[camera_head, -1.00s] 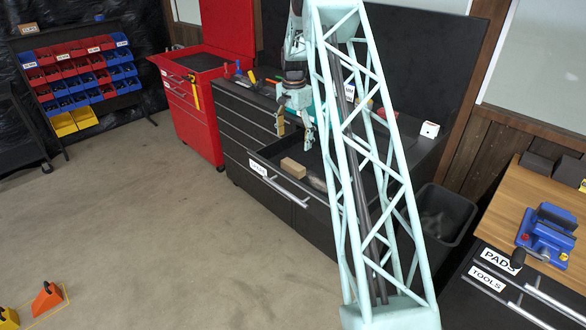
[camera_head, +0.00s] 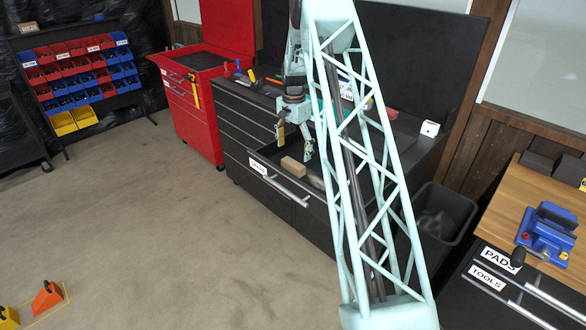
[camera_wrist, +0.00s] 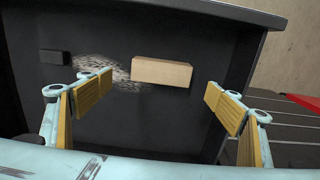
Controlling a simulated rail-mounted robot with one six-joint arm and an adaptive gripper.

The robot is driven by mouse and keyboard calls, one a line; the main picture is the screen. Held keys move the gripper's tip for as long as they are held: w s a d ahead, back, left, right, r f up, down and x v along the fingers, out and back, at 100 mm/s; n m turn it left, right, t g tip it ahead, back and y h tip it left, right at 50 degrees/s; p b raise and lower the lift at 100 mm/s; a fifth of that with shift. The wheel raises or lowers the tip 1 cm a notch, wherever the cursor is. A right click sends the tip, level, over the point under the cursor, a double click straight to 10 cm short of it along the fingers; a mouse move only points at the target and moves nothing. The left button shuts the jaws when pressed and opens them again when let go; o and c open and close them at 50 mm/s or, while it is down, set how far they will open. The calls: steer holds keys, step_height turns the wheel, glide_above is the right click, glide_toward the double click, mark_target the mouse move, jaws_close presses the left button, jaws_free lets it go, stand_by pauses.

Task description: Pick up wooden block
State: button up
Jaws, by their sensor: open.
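The wooden block (camera_head: 291,165) is a light tan rectangular block lying in the open drawer (camera_head: 270,172) of the black cabinet, near the drawer's front. In the wrist view the block (camera_wrist: 161,72) lies on the dark drawer floor, beyond and between the fingers. My gripper (camera_head: 293,146) is above the drawer, pointing down, just over the block. In the wrist view my gripper (camera_wrist: 158,98) has its two yellow-padded fingers spread wide apart, with nothing between the pads.
A small black piece (camera_wrist: 54,57) and a speckled grey patch (camera_wrist: 110,65) are beside the block in the drawer. A red tool cabinet (camera_head: 195,110) stands to the left, a black bin (camera_head: 440,225) to the right.

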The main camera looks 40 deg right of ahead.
mark_target(293, 163)
steer(key=shift+f, duration=1.3)
steer(key=shift+f, duration=0.1)
steer(key=shift+w+a+f, duration=0.1)
steer(key=shift+f, duration=2.4)
steer(key=shift+c, duration=0.7)
steer(key=c, duration=0.8)
